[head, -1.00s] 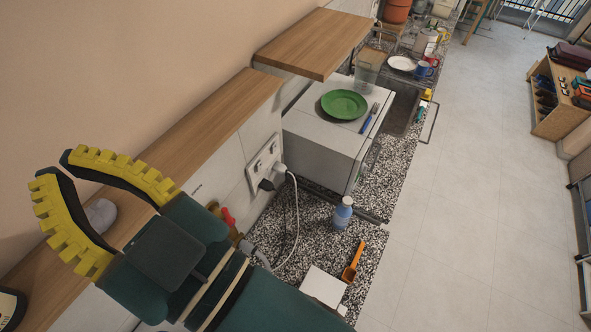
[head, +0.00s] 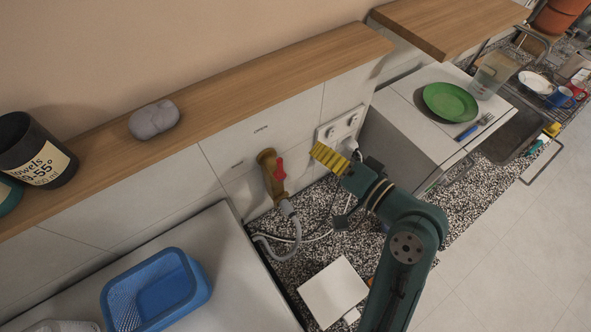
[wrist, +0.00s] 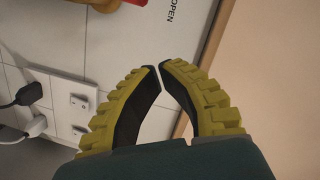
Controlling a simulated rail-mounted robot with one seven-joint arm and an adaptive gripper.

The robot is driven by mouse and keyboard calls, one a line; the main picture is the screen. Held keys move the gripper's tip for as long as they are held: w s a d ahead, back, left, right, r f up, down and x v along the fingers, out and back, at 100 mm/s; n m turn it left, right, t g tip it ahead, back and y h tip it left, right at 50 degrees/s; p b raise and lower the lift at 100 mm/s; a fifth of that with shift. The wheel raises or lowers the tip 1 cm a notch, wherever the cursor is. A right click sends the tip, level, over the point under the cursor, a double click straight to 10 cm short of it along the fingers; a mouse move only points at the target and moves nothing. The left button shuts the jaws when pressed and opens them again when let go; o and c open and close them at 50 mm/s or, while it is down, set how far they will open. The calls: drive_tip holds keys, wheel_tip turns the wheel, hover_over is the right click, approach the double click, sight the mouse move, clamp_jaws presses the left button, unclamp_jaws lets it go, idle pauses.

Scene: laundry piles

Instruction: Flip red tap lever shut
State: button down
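The brass tap (head: 266,160) is mounted on the tiled wall below the wooden shelf, with a grey hose on its outlet. Its red lever (head: 280,170) lies along the tap's right side. My gripper (head: 316,150) is to the right of the lever, apart from it, near the wall. In the wrist view, my gripper's yellow, black-lined fingers (wrist: 160,67) curve together with tips almost meeting and nothing between them. Only a bit of the red lever (wrist: 135,2) and brass tap (wrist: 102,4) shows at the top edge there.
A wall socket (head: 341,124) with plugs and cables is just behind my gripper. A wooden shelf (head: 240,88) runs above the tap. A white appliance top with a blue basket (head: 155,290) is lower left. A white box (head: 333,291) sits on the speckled counter.

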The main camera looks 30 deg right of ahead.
sight(279, 169)
drive_tip(key=s+d+f+m+t+y+b, duration=0.1)
drive_tip(key=s+d+f+m+y, duration=0.1)
drive_tip(key=s+d+f+m, duration=0.1)
wheel_tip(279, 169, down, 3)
drive_tip(key=shift+s+d+f+m, duration=0.15)
drive_tip(key=shift+s+d+m, duration=0.25)
drive_tip(key=shift+s+m, duration=0.5)
drive_tip(key=w+a+p, duration=0.4)
drive_tip(key=w+a, duration=0.3)
drive_tip(key=w, duration=0.1)
drive_tip(key=shift+w+a, duration=0.25)
drive_tip(key=shift+a, duration=0.1)
